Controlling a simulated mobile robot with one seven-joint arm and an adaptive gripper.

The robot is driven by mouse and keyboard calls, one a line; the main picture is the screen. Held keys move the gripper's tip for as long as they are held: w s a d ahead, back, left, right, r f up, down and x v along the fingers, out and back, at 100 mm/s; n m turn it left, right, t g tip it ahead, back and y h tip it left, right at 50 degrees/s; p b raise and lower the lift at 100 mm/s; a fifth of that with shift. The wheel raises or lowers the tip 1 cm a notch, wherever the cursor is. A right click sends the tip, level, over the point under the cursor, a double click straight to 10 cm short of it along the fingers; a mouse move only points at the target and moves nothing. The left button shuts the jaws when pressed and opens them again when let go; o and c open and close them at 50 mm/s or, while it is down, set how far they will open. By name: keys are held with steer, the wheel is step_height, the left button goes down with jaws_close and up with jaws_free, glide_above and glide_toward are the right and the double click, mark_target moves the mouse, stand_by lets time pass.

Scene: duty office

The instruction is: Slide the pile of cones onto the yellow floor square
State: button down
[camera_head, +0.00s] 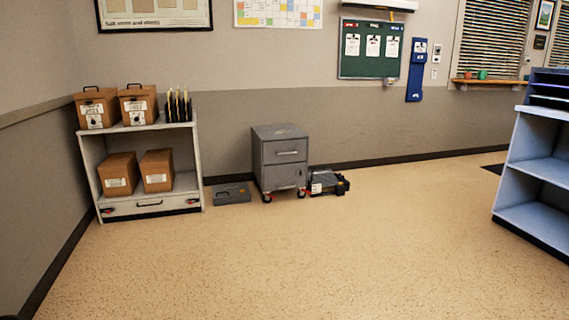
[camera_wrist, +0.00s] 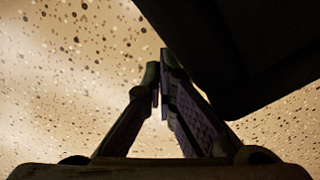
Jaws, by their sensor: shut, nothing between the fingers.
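Neither the pile of cones nor the yellow floor square shows in the head view or the wrist view. My gripper (camera_wrist: 160,75) shows in the wrist view with its two fingers together and nothing between them. Speckled floor (camera_wrist: 60,70) lies beyond the fingers. A large dark shape (camera_wrist: 265,50) fills the upper right of the wrist view, close to the fingers; I cannot tell what it is. My gripper is not in the head view.
A grey shelf with boxes (camera_head: 150,207) stands at the left wall. A wheeled grey cabinet (camera_head: 280,160), a flat grey case (camera_head: 231,193) and a dark crate (camera_head: 327,183) stand along the back wall. A blue shelf (camera_head: 535,165) stands at right. The middle floor is clear.

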steer(key=shift+a, duration=0.15)
steer(key=shift+s+a, duration=0.45)
steer(key=shift+a, duration=0.3)
steer(key=shift+s+a, duration=0.5)
steer(key=shift+a, duration=0.3)
steer(key=shift+s+a, duration=0.45)
steer(key=shift+a, duration=0.3)
steer(key=shift+w+d, duration=0.35)
steer(key=shift+d, duration=0.3)
steer(key=shift+w+d, duration=0.4)
steer(key=shift+d, duration=0.2)
steer(key=shift+w+d, duration=0.35)
steer(key=shift+d, duration=0.3)
step_height(320, 180, up, 14)
steer(key=p, duration=1.2)
